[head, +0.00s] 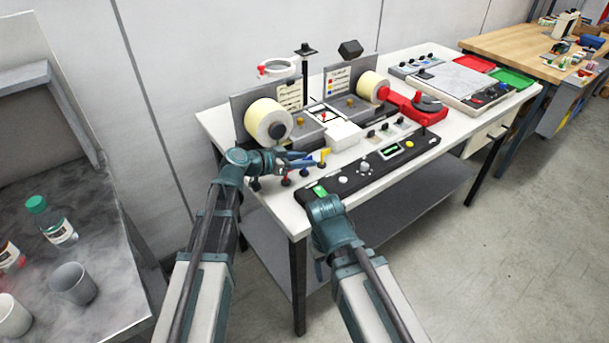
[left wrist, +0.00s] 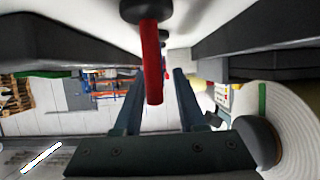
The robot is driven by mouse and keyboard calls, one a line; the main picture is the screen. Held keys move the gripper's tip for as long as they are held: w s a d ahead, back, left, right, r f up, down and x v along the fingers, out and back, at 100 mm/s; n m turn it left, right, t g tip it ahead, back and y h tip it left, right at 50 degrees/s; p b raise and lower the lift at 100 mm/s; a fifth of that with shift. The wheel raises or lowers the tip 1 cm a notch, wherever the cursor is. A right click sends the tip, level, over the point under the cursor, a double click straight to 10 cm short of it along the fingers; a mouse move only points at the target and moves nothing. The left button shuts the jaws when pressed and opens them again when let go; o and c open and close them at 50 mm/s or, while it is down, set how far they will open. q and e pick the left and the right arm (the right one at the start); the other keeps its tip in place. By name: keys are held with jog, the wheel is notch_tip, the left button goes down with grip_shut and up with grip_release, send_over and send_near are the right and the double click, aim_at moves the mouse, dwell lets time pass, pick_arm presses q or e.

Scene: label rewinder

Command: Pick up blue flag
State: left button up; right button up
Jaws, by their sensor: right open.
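My left gripper (head: 298,160) is above the front left of the white table, beside a short row of small coloured flags. Its two fingers show apart in the left wrist view (left wrist: 158,95), with nothing clearly gripped. A red upright piece on a dark round base (left wrist: 151,60) shows close in that inverted view, between the finger lines. I cannot clearly pick out a blue flag from the bluish fingers. My right gripper (head: 323,205) is at the table's front edge, its fingers mostly hidden.
The rewinder's label rolls (head: 266,120) stand behind the left gripper; one roll (left wrist: 290,125) is close in the wrist view. A black control panel (head: 372,172) lies along the front edge. A grey bench (head: 105,300) with a bottle and cups stands at left.

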aim_at(307, 172)
pick_arm(q)
jog(key=shift+w+d+f, duration=0.2)
jog(key=shift+w+d, duration=0.1)
jog(key=shift+d, duration=0.1)
grip_shut()
jog(key=shift+r, duration=0.1)
jog(key=shift+r+p, duration=0.75)
jog(key=shift+p, duration=0.1)
jog(key=shift+s+d+r+p, duration=0.1)
jog(key=shift+s+r+p, duration=0.05)
jog(key=shift+r+p, duration=0.5)
jog(key=shift+s+d+r+p, duration=0.1)
jog(key=shift+r+p, duration=0.5)
jog(key=s+d+r, duration=0.1)
jog(key=s+d, duration=0.9)
jog(key=s, duration=0.1)
jog(key=shift+d+p, duration=0.4)
jog(key=shift+p, duration=0.05)
